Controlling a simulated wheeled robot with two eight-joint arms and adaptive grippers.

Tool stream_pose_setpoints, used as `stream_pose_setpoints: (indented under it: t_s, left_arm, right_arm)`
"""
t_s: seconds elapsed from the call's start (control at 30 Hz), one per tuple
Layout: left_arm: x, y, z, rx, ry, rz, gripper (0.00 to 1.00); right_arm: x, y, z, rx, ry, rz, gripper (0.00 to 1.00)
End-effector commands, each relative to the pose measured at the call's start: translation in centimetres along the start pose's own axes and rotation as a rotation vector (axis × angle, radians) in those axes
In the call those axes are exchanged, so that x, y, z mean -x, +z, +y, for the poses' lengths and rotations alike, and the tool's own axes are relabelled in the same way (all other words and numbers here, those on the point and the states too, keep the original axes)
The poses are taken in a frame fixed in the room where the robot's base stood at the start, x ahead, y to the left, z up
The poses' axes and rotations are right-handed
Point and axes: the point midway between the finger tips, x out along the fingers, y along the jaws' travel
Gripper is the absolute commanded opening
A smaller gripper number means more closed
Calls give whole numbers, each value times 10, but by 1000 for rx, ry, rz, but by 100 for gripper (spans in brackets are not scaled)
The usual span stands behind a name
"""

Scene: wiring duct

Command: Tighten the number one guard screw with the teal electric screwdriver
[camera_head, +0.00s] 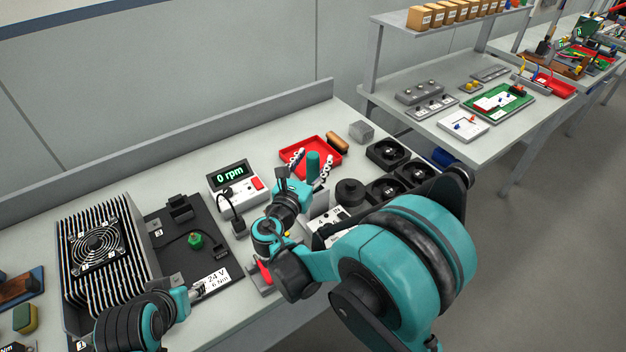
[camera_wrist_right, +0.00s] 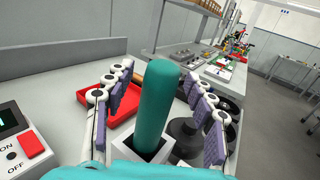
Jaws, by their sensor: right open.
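The teal electric screwdriver (camera_head: 313,160) stands upright, with its lower end in a pale square holder; in the right wrist view its teal handle (camera_wrist_right: 156,105) fills the middle. My right gripper (camera_head: 311,168) is open, with one finger on each side of the handle. Gaps show between the finger pads and the handle in the right wrist view (camera_wrist_right: 158,82). My left gripper (camera_head: 197,290) is low at the left, by the 24 V label; whether it is open or shut is unclear. The finned housing (camera_head: 110,262) carries a round fan guard (camera_head: 97,246). I cannot make out the number one screw.
A controller (camera_head: 237,184) reading 0 rpm stands left of the holder. A red tray (camera_head: 296,154) lies behind it, and black fans (camera_head: 388,151) stand to the right. A green knob (camera_head: 195,240) sits on the dark plate (camera_head: 172,212). My right arm hides the bench's front right.

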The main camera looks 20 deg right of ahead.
Motion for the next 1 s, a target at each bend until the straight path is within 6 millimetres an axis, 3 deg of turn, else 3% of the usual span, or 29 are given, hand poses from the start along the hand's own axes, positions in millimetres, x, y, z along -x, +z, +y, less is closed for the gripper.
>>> stream_pose_setpoints:
  t_s: [0.2,0.43,1.0]
  left_arm:
    - [0,0,0,0,0,0,47]
    - [0,0,0,0,0,0,47]
    - [4,-3,0,0,0,0,47]
  right_arm:
    - [-1,0,0,0,0,0,55]
    - [-1,0,0,0,1,0,0]
    - [-1,9,0,0,1,0,0]
